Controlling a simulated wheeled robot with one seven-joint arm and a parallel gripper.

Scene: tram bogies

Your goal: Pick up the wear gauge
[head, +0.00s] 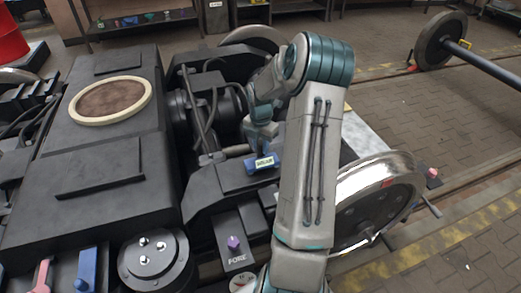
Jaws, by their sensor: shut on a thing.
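The wear gauge looks to be the small blue device with a lit green display (263,163) in the middle of the head view, over the dark bogie frame. My gripper (262,146) is directly above it, pointing down, and is shut on its top. The fingertips are small and partly hidden by my arm. I cannot tell whether the gauge touches the frame below it.
The black bogie (110,160) fills the left and middle, with cables and a motor near my gripper. A shiny wheel (375,195) stands right of my arm. A loose wheelset (440,40) is at the back right. Paved floor (440,120) is clear.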

